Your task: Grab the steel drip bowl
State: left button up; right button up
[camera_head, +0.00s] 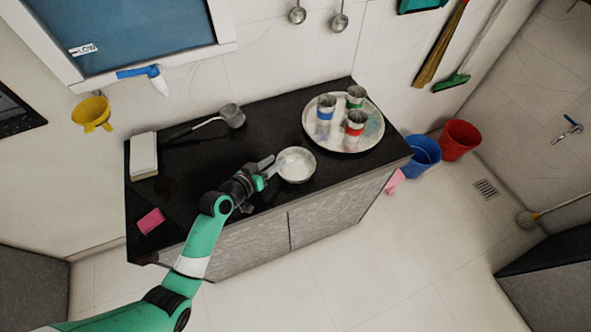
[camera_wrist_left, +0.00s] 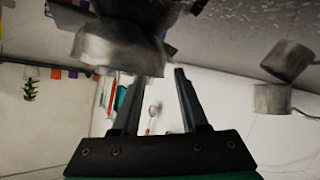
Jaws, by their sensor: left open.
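The steel drip bowl (camera_head: 296,166) is a round, shallow, shiny bowl with a pale inside. It sits upright near the front edge of the black counter, left of the round tray. My left gripper (camera_head: 270,172) is open at the bowl's left side, with its fingers pointing toward the rim. I cannot tell whether a finger touches the bowl. In the left wrist view, the two black fingers of the gripper (camera_wrist_left: 160,80) stand apart, and a blurred steel vessel (camera_wrist_left: 92,48), likely the bowl, shows just beyond them at the upper left. My right gripper is not in view.
A round tray (camera_head: 340,147) with three banded metal cups stands on the counter right of the bowl. A steel ladle (camera_head: 233,116), a white block (camera_head: 143,160) and a pink cloth (camera_head: 151,221) lie to the left. Blue and red buckets (camera_head: 460,139) stand on the floor.

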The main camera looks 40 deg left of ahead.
pick_arm(q)
jog(key=x, duration=0.2)
jog(key=shift+w+a+f, duration=0.1)
jog(key=shift+w+f, duration=0.1)
jog(key=shift+w, duration=0.2)
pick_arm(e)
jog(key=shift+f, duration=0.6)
pick_arm(q)
jog(key=shift+s, duration=0.1)
jog(key=shift+c, duration=0.2)
grip_shut()
jog(key=shift+r, duration=0.15)
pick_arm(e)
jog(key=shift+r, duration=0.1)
